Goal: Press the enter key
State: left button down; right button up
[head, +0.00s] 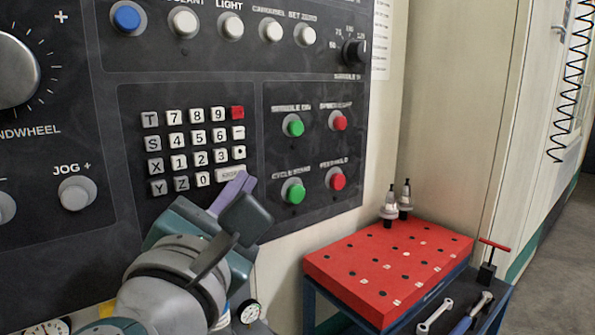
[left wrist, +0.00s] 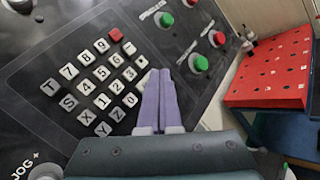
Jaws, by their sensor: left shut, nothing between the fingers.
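The enter key (head: 228,174) is a wide light key at the bottom right of the keypad, to the right of the 0 key (head: 203,179). My left gripper (head: 242,180) has its purple fingers together with nothing between them. In the head view its tips are at the right end of the enter key and overlap it. In the left wrist view the fingertips (left wrist: 160,72) lie over the lower right of the keypad and cover most of the enter key. I cannot tell whether the tips touch the key. My right gripper is not in view.
A red key (head: 237,113) tops the keypad's right column. Green and red buttons, such as the lower green one (head: 293,191), stand out to the right of it. A red perforated block (head: 405,262) with two tool holders (head: 389,207) is at the lower right.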

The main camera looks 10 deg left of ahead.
pick_arm(q)
jog(key=shift+a, duration=0.1)
jog(key=shift+w+a, duration=0.25)
jog(key=shift+w, duration=0.05)
jog(key=shift+w+a, duration=0.2)
jog(key=shift+a, duration=0.1)
dwell(0.9)
dwell(0.3)
jog(key=shift+s+d, duration=0.5)
jog(key=shift+d, duration=0.15)
jog(key=shift+s+d, duration=0.8)
jog(key=shift+d, duration=0.2)
jog(key=shift+s+d, duration=0.75)
jog(key=shift+d, duration=0.2)
